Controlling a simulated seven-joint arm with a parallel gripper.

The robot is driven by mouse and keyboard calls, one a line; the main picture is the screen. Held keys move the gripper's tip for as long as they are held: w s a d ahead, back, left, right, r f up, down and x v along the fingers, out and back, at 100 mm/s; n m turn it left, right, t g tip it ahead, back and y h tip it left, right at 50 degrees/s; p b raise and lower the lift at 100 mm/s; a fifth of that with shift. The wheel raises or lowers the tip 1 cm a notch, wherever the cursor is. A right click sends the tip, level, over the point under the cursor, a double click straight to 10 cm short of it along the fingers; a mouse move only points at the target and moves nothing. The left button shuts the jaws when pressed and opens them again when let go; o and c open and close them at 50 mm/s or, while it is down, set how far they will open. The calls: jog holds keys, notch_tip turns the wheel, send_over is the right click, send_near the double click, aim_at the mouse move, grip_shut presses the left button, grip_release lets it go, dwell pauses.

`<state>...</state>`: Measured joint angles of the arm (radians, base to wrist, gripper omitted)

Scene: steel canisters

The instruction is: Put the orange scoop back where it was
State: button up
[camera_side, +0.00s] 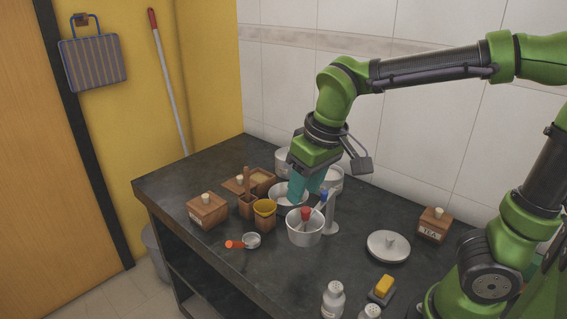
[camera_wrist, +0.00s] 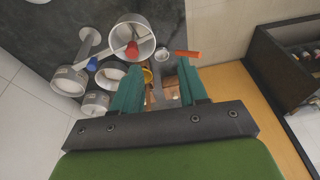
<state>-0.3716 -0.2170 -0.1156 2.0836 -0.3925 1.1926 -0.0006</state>
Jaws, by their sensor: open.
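The orange scoop (camera_side: 252,240) lies on the dark counter near its front edge, its orange handle pointing left and its steel bowl right. In the wrist view its orange handle (camera_wrist: 188,54) shows just beyond the right fingertip. My gripper (camera_side: 305,190) is open and empty, its teal fingers above the canisters, behind and to the right of the scoop. A steel canister (camera_side: 305,232) holds something with a red top. Other steel canisters (camera_side: 283,160) stand behind it, one partly hidden by my fingers. A blue-topped item (camera_side: 323,195) shows close by.
A wooden box (camera_side: 207,211), a yellow-topped wooden pot (camera_side: 265,212) and an open wooden box (camera_side: 262,178) stand left. A steel lid (camera_side: 388,247), a TEA box (camera_side: 433,226), a white shaker (camera_side: 333,300) and a yellow block (camera_side: 384,286) are right.

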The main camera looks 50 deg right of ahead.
jog(key=s+d+m+t+y, duration=0.1)
jog(key=s+d+m+t, duration=0.2)
jog(key=s, duration=0.4)
jog(key=shift+s+d+r+t+y, duration=0.15)
jog(key=shift+d+r+t+y, duration=0.2)
jog(key=shift+t, duration=0.25)
